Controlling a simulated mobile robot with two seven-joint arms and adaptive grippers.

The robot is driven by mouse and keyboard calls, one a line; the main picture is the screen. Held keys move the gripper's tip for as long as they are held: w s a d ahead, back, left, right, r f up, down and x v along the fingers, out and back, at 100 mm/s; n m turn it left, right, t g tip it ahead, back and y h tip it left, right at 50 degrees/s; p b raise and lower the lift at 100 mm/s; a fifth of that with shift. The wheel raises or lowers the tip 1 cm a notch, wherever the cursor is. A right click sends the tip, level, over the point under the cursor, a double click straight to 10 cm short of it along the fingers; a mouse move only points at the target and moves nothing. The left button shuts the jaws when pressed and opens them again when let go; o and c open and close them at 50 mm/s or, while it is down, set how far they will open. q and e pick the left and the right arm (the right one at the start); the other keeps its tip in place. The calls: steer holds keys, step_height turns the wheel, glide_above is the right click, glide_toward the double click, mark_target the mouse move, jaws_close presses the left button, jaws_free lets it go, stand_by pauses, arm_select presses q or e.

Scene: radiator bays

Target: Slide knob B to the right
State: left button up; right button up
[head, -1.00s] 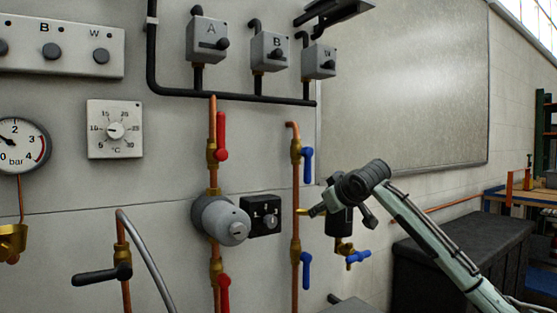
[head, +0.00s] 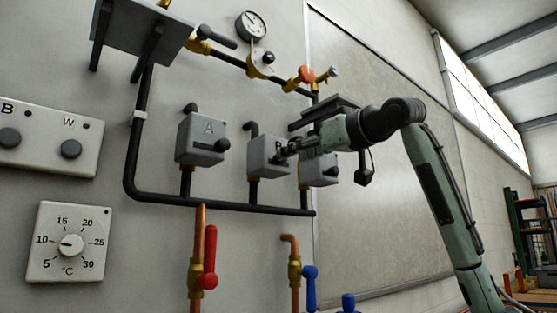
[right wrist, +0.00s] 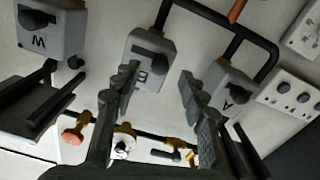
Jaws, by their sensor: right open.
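Knob B's grey box (head: 262,158) hangs on the black pipe between box A (head: 202,139) and box W (head: 322,171). In the head view its dark knob is mostly hidden behind my right gripper (head: 287,151), whose fingertips are at the box's right side. In the right wrist view box B (right wrist: 150,75) appears upside down, with a dark knob (right wrist: 149,49) on its slot. Contact cannot be told. My left gripper is not in view.
A dark shelf (head: 325,108) juts out above box W, close to my right gripper. The black pipe (head: 240,207) runs below the boxes. A red-handled valve (head: 209,257) and a blue-handled one (head: 310,286) stand lower. The wall panel (head: 380,225) on the right is bare.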

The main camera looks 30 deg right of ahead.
steer(key=w, duration=0.5)
steer(key=shift+w+a+p, duration=0.15)
steer(key=shift+a+p, duration=0.05)
steer(key=shift+p, duration=0.2)
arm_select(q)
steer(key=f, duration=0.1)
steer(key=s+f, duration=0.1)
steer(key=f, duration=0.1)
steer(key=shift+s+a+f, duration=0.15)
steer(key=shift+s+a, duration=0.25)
arm_select(e)
jaws_close()
steer(key=shift+d, duration=0.1)
